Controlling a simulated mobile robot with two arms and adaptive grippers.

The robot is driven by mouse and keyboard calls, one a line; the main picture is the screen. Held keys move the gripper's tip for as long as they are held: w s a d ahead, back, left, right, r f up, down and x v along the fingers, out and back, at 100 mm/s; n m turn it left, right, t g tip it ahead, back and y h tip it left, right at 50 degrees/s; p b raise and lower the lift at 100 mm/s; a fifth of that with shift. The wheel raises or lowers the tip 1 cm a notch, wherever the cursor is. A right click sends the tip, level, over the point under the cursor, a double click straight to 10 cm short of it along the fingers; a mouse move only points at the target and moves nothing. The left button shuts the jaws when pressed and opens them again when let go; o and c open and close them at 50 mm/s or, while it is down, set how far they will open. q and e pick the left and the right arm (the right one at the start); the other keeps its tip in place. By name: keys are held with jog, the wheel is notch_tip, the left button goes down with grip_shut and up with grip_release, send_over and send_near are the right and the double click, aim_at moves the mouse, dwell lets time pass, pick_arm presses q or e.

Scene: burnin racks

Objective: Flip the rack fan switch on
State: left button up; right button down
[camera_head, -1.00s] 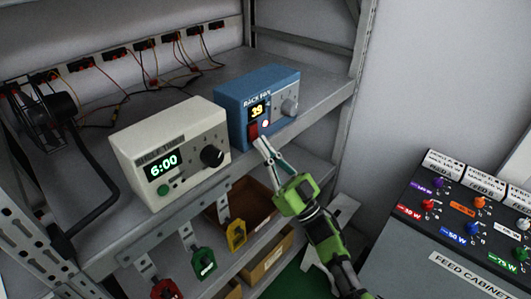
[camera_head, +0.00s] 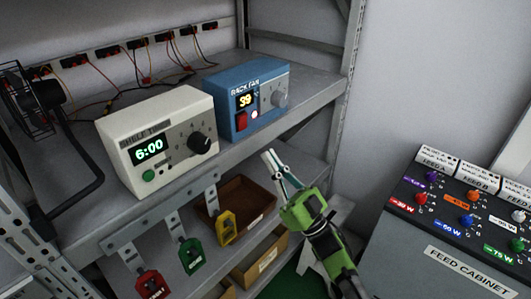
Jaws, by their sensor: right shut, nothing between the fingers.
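The blue rack fan box (camera_head: 262,80) stands on the upper shelf. Its display reads 39, a red switch (camera_head: 241,119) sits below the display, a small light (camera_head: 254,114) beside it glows pinkish white, and a grey knob (camera_head: 280,98) is at the right. Whether the switch rocker is tipped on or off is too small to tell. My right gripper (camera_head: 272,162) is shut and empty, below and in front of the box, apart from the switch. My left gripper is not in view.
A cream shelf timer (camera_head: 178,108) showing 6:00 stands left of the fan box. Red, green and yellow tags (camera_head: 226,227) hang below the shelf edge. Brown bins (camera_head: 240,195) are on the lower shelf. A feed cabinet (camera_head: 400,250) with several coloured knobs stands at right.

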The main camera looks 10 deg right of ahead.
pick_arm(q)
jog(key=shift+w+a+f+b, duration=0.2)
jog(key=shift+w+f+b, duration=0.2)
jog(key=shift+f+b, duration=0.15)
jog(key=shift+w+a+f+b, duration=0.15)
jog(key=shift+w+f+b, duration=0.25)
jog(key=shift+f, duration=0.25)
pick_arm(e)
jog(key=f+v, duration=0.1)
jog(key=v, duration=0.5)
jog(key=shift+w+a, duration=0.3)
jog(key=shift+w, duration=0.1)
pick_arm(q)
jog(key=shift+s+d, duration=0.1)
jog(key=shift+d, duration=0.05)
pick_arm(e)
jog(key=shift+r, duration=0.1)
